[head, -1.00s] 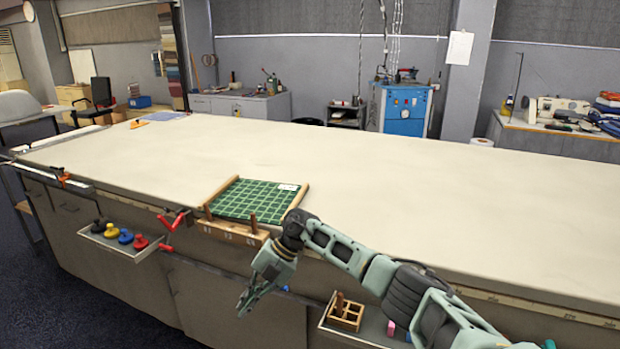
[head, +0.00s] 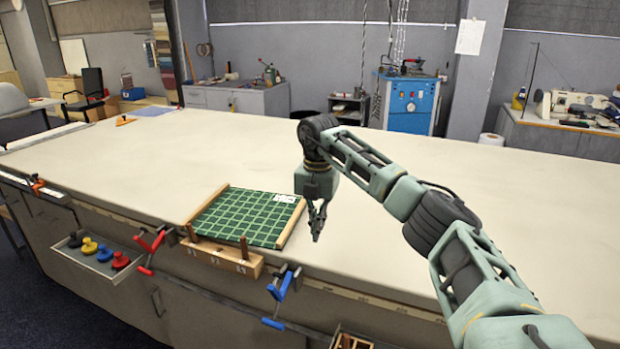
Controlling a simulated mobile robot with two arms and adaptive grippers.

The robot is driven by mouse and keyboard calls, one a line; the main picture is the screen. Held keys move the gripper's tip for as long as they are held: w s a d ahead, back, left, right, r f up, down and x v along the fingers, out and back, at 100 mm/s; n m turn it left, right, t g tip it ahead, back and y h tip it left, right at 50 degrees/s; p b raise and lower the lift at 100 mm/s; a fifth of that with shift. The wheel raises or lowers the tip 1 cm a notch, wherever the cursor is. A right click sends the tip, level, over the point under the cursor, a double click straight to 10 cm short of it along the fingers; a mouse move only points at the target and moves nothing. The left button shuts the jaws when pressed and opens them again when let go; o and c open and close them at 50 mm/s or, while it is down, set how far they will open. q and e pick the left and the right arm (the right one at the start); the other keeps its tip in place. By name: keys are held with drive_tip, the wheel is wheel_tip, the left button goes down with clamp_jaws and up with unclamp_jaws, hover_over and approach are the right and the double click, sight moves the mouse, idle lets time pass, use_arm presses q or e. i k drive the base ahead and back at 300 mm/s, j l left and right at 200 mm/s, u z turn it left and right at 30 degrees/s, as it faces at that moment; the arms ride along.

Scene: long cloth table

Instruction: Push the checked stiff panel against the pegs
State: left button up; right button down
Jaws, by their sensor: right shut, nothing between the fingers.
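The checked stiff panel (head: 240,217) is green with pale grid lines and a white label near its far right corner. It lies flat on the table between two wooden side strips. A wooden block (head: 222,257) at the table's front edge carries two upright pegs, a left peg (head: 191,232) and a right peg (head: 244,247). The panel's near edge is close to the pegs; I cannot tell whether it touches them. My right gripper (head: 317,238) points down, shut and empty, just right of the right strip. My left gripper is not in view.
A red clamp (head: 151,250) and a blue clamp (head: 280,292) grip the table's front edge either side of the block. A tray (head: 92,262) with coloured knobs hangs at left. The cloth table (head: 420,185) is clear behind and right of the panel.

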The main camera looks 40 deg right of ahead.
sight(266, 220)
drive_tip(key=i+l, duration=1.1)
drive_tip(key=l, duration=0.1)
